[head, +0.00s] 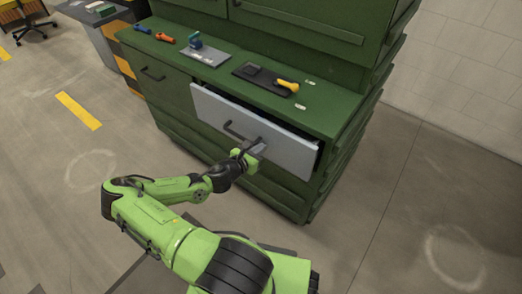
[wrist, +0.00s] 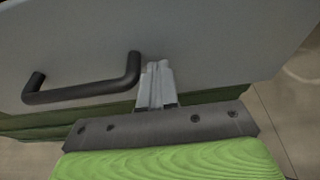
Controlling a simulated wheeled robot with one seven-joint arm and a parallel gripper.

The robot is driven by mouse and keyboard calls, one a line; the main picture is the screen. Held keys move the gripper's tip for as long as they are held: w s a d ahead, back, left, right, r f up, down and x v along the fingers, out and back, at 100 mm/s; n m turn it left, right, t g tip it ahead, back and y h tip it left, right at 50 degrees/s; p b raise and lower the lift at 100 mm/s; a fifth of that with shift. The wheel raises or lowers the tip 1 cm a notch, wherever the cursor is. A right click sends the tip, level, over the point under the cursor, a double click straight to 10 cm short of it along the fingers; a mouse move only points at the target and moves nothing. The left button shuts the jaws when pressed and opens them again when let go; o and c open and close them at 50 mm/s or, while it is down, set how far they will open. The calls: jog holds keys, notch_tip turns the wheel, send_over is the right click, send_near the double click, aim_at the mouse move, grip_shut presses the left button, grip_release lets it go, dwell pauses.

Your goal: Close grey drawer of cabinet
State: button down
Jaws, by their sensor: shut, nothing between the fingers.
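The grey drawer (head: 290,150) of the green cabinet (head: 190,115) stands partly open, with a dark gap along its top at the right end. Its black handle (head: 243,133) is on the drawer front. My gripper (head: 257,147) is at the drawer front, just right of the handle. In the wrist view the shut fingers (wrist: 157,82) point at the grey front (wrist: 215,45), beside the right end of the handle (wrist: 85,92). They look very close to the front; I cannot tell if they touch it. Nothing is between the fingers.
The cabinet top holds a blue tool (head: 142,29), an orange tool (head: 165,38), a grey plate (head: 205,54) and a dark tray (head: 262,78) with a yellow tool (head: 287,86). A green drawer (head: 155,75) is left of the grey one. The floor right of the cabinet is clear.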

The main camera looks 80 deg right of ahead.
aim_at(267, 140)
jog(key=shift+s+d, duration=0.15)
jog(key=shift+d, duration=0.25)
jog(key=d, duration=0.1)
jog(key=s+d+p, duration=0.1)
jog(key=d, duration=0.1)
jog(key=d+p, duration=0.1)
jog(key=shift+s+d+r, duration=0.15)
jog(key=shift+s, duration=0.25)
jog(key=shift+r, duration=0.1)
